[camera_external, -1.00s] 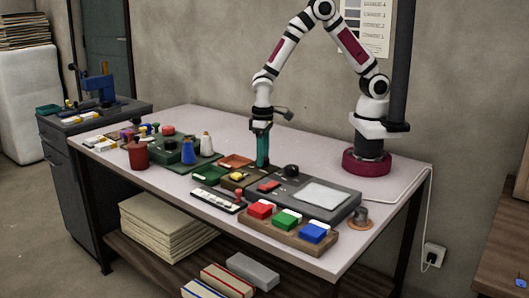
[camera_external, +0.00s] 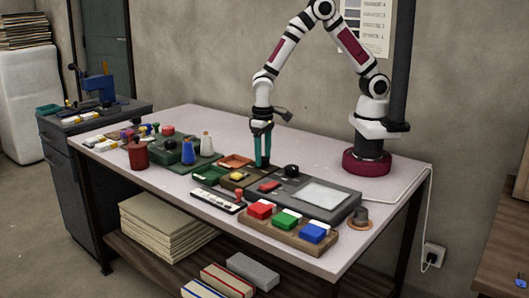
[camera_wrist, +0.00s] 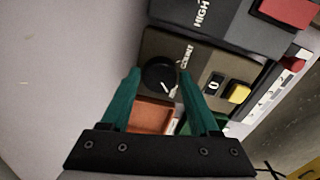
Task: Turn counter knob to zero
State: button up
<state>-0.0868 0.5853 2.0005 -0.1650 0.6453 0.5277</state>
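The counter knob (camera_wrist: 159,76) is a round black dial with a white pointer mark, set on a brown counter box (camera_wrist: 205,57) beside the lettering "COUNT". The same box (camera_external: 231,185) shows in the external view, low in front of my gripper. A small window on it (camera_wrist: 214,83) reads 0. The white mark on the knob points toward the lower right in the wrist view. My gripper (camera_wrist: 158,72) has its two teal fingers apart, one on each side of the knob. Whether they touch it cannot be told. In the external view my gripper (camera_external: 262,167) points straight down.
A yellow button (camera_wrist: 239,93) sits beside the window. An orange tray (camera_wrist: 153,115) and a green tray (camera_external: 211,173) lie close by. A dark grey device with a pale panel (camera_external: 322,195) adjoins the box. The table behind is clear.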

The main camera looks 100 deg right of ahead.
aim_at(263, 158)
jog(key=shift+o, duration=1.4)
notch_tip(263, 158, up, 16)
jog(key=shift+f, duration=0.1)
jog(key=s+r+n+y, duration=0.1)
jog(key=s, duration=2.2)
jog(key=shift+s+a+r+y, duration=0.15)
jog(key=shift+s+r+y, duration=0.05)
jog(key=shift+y, duration=0.2)
